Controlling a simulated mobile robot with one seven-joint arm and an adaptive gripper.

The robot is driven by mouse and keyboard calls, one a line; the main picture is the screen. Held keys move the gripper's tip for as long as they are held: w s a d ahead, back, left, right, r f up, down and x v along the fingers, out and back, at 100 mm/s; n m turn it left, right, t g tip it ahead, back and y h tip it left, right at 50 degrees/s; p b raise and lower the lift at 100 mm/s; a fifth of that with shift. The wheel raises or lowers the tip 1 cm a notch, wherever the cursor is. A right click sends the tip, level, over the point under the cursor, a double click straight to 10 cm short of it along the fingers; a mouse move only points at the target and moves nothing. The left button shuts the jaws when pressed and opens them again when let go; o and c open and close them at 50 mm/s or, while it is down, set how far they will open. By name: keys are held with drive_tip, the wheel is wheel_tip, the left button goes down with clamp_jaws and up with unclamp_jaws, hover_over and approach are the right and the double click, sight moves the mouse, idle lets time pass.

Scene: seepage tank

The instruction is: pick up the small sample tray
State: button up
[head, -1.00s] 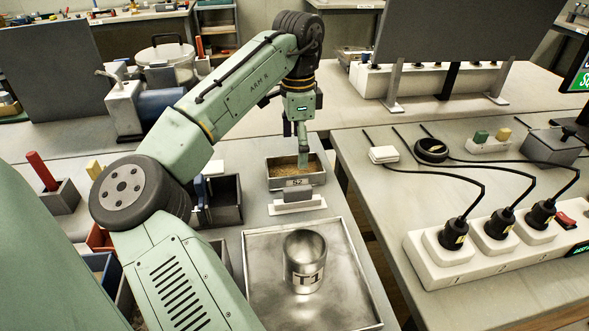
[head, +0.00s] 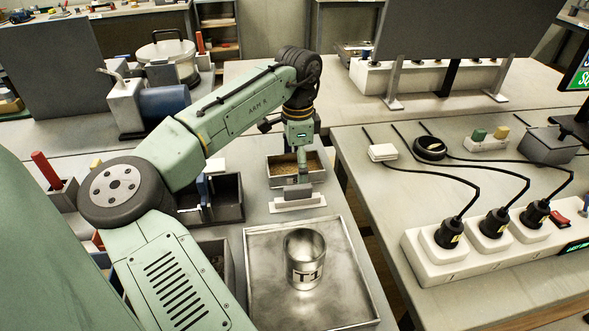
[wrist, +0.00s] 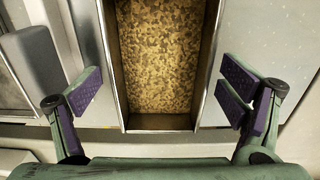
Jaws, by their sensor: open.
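The small sample tray (head: 275,183) is a metal box with golden-brown granular material in it. It stands on the bench behind the square steel pan. In the wrist view, the tray (wrist: 110,60) lies between my two fingers, its near end close to the palm side. My gripper (wrist: 163,95) is open, with purple-padded fingers apart on either side of the tray and a gap to each wall. In the head view, my gripper (head: 302,168) points down over the tray and hides part of it and its front label.
A grey block on a white base (head: 297,203) stands just in front of the tray. A steel pan (head: 262,310) holds a metal cup marked T1 (head: 304,262). A dark bin (head: 228,200) stands left. A power strip with cables (head: 480,250) lies on the right table.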

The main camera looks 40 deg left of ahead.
drive_tip(key=shift+f, duration=0.2)
drive_tip(key=shift+c, duration=0.4)
drive_tip(key=c, duration=1.4)
drive_tip(key=shift+r, duration=0.15)
